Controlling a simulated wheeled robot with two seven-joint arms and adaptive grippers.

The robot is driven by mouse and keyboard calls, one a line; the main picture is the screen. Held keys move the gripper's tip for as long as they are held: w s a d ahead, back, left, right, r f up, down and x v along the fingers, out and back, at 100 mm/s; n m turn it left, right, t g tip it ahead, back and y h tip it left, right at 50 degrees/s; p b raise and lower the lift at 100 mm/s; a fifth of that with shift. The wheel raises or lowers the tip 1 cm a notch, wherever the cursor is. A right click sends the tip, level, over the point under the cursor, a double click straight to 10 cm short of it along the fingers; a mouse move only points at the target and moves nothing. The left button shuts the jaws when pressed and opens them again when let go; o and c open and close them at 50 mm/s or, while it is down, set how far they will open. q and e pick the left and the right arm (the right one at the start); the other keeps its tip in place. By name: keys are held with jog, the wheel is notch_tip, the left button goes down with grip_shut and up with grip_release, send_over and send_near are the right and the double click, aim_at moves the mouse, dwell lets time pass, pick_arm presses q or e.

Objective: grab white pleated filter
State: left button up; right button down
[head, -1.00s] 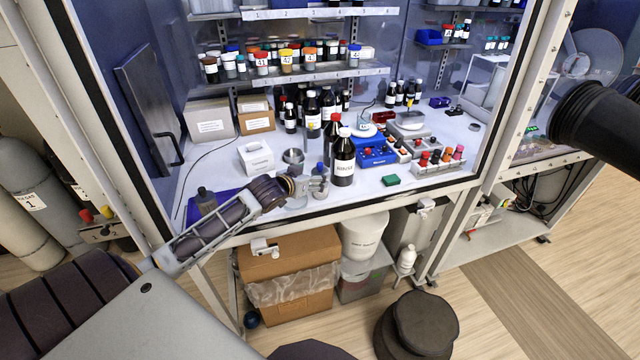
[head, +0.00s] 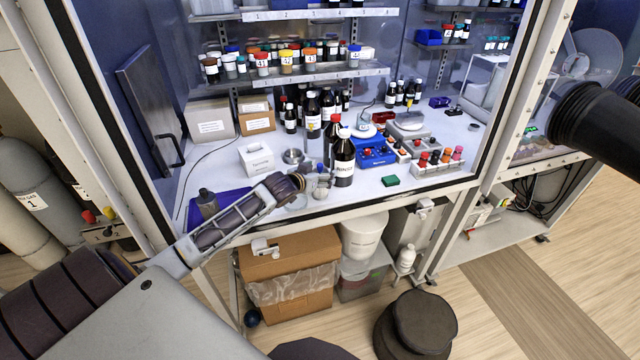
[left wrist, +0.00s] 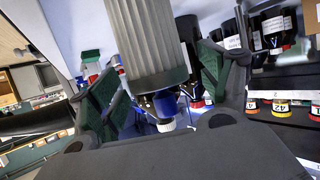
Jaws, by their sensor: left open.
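The white pleated filter (left wrist: 150,40) shows in the left wrist view as a pale grey ribbed cylinder with a darker end cap. It stands between the green-padded fingers of my left gripper (left wrist: 156,82), with a gap visible on its right side. The fingers are open and not closed on it. In the head view my left gripper (head: 318,180) is low over the front of the bench, just left of a dark bottle (head: 344,160). A small pale round top (head: 320,193) beside it may be the filter; I cannot tell. My right gripper is not in view.
The cabinet's front edge (head: 400,198) runs below the arm.

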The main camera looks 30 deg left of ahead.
pick_arm(q)
jog(key=shift+w+f, duration=0.1)
jog(key=shift+w, duration=0.05)
dwell(0.4)
jog(key=c, duration=1.2)
jog(key=shift+r+b, duration=0.6)
jog(key=shift+r, duration=4.5)
